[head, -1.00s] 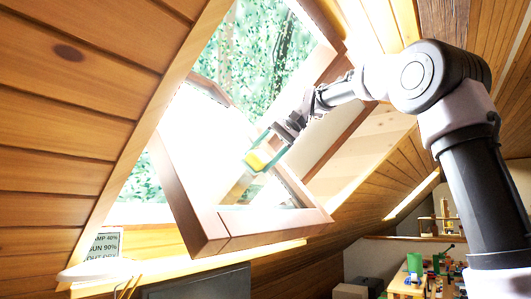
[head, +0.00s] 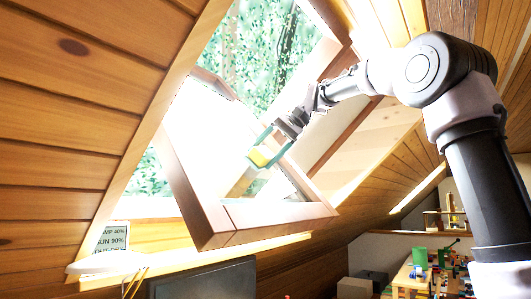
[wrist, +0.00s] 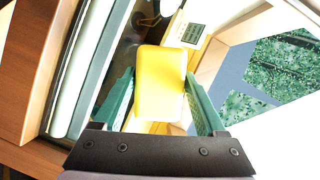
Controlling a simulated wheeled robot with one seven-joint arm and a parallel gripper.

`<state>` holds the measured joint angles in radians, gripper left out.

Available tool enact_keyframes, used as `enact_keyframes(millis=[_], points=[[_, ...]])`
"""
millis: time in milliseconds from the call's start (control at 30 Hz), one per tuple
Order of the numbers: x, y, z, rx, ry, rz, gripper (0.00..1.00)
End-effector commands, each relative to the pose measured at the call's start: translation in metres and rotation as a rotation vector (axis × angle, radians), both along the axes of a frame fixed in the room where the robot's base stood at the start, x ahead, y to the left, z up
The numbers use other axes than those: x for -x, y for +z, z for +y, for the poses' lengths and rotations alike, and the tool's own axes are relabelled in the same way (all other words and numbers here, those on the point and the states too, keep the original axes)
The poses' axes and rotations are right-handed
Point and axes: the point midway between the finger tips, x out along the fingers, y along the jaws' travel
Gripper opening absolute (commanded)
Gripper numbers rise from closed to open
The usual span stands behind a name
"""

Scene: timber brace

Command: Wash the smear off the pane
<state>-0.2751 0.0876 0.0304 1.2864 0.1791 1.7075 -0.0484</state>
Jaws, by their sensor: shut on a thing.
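The pane (head: 203,128) sits in a tilted wooden sash (head: 180,190) of an open roof window. Its glass is washed out by glare, and I cannot make out a smear. My gripper (head: 264,147) is shut on a yellow sponge (head: 260,157), over the right part of the sash opening. In the wrist view, the sponge (wrist: 160,80) sits between the two green fingers of my gripper (wrist: 158,90). I cannot tell whether the sponge touches the glass.
A small sign (head: 112,238) stands on the sill at lower left, and it also shows in the wrist view (wrist: 194,33). A dark panel (head: 203,280) is below the window. A cluttered workbench (head: 398,282) is at lower right. Sloping timber boards surround the opening.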

Motion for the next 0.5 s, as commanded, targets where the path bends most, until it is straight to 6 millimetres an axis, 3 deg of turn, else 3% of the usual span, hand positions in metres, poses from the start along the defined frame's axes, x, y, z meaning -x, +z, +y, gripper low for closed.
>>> enact_keyframes(millis=[500], points=[[-0.0047,-0.007,0.0064,0.0,0.0,0.0,0.18]])
